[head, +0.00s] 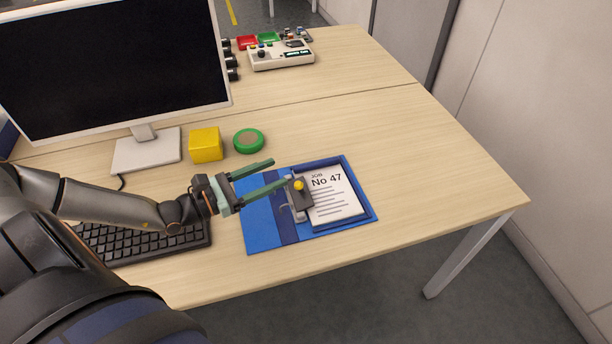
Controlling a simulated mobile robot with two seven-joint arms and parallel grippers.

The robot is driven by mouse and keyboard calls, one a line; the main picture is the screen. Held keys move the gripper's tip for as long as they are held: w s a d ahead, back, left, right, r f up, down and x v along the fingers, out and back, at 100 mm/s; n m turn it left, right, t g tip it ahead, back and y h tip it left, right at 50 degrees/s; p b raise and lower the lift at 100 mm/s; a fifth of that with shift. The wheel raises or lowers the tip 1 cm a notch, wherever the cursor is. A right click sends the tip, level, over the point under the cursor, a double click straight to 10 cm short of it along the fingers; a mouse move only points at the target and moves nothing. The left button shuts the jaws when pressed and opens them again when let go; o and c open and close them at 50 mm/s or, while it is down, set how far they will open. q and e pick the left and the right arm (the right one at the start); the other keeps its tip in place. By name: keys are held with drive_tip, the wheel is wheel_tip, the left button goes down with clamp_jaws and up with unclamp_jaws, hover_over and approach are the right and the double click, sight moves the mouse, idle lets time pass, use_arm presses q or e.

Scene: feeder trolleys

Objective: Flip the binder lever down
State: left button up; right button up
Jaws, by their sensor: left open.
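A blue binder (267,229) lies open on the desk, with a white sheet (336,198) marked "JOB No 47" on its right side. The binder lever (299,186) has a yellow knob and sits on a grey metal plate at the sheet's left edge. My left gripper (280,173) is open, its two green fingers pointing right over the binder. The nearer fingertip is close to the lever's left side; I cannot tell whether they touch. The far finger reaches over the binder's upper edge. My right gripper is not in view.
A keyboard (150,243) lies under my left arm. A monitor (110,70), a yellow block (206,145) and a green tape roll (249,141) stand behind. A control box (281,56) is at the back. The desk (440,190) right of the binder is clear.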

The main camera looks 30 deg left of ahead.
sight(295, 186)
use_arm(q)
drive_tip(key=f, duration=0.3)
drive_tip(key=f+b, duration=0.1)
drive_tip(key=f, duration=0.1)
drive_tip(key=shift+s, duration=0.25)
drive_tip(key=f, duration=0.2)
drive_tip(key=shift+w+d+f+b, duration=0.2)
drive_tip(key=shift+f+b, duration=0.1)
drive_tip(key=shift+f, duration=0.1)
drive_tip(key=x, duration=0.6)
drive_tip(key=shift+w+r, duration=0.1)
drive_tip(key=shift+r, duration=0.1)
drive_tip(key=shift+w+d+p, duration=0.2)
drive_tip(key=shift+w+p, duration=0.1)
drive_tip(key=shift+w, duration=0.15)
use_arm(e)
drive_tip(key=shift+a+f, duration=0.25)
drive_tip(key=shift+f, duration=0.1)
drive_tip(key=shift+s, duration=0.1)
use_arm(q)
drive_tip(key=c, duration=0.4)
clamp_jaws()
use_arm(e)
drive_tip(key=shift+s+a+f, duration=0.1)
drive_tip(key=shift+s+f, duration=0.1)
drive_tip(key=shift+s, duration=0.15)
